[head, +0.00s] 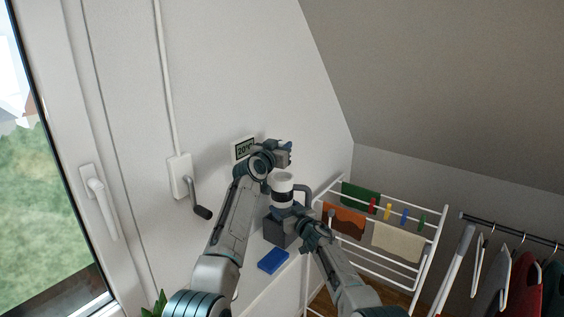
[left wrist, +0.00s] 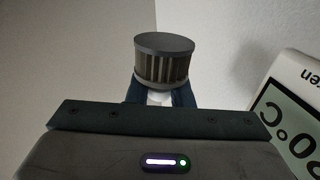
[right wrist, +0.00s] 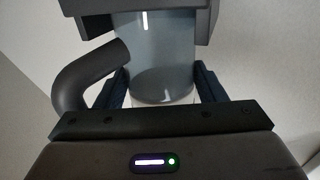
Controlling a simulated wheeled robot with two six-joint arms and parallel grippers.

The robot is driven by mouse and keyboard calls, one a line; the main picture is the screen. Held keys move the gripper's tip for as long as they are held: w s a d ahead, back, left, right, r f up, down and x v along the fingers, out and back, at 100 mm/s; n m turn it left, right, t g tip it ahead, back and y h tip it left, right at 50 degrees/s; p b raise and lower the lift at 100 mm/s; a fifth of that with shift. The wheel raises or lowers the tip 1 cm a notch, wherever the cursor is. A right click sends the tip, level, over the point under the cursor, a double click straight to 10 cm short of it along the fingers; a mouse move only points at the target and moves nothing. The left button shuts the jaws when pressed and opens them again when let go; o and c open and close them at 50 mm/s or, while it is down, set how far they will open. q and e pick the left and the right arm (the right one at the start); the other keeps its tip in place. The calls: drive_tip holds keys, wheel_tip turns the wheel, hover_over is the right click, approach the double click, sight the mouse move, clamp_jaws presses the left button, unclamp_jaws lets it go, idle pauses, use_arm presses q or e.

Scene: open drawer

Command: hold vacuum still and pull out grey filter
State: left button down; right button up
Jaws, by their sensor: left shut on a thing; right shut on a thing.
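The grey filter (left wrist: 163,68), a pleated cylinder with a flat dark grey cap, shows in the left wrist view. My left gripper (head: 285,156) is shut on the white stem under the filter and holds it above the vacuum, apart from it. The vacuum (head: 283,184) has a white top with a dark band and stands upright below my left gripper. My right gripper (head: 290,213) is shut on its body, with fingers on both sides of the clear bluish cylinder (right wrist: 155,60) in the right wrist view. The curved handle (right wrist: 85,78) is left of the cylinder there.
A dark grey box (head: 279,234) and a blue object (head: 272,261) are near the vacuum's foot. A thermometer display (head: 243,149) hangs on the wall close behind my left gripper. A drying rack (head: 384,226) with cloths stands to the right. A crank handle (head: 200,205) sticks out at left.

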use_arm(q)
drive_tip(key=shift+r, duration=0.8)
use_arm(e)
drive_tip(key=o, duration=1.8)
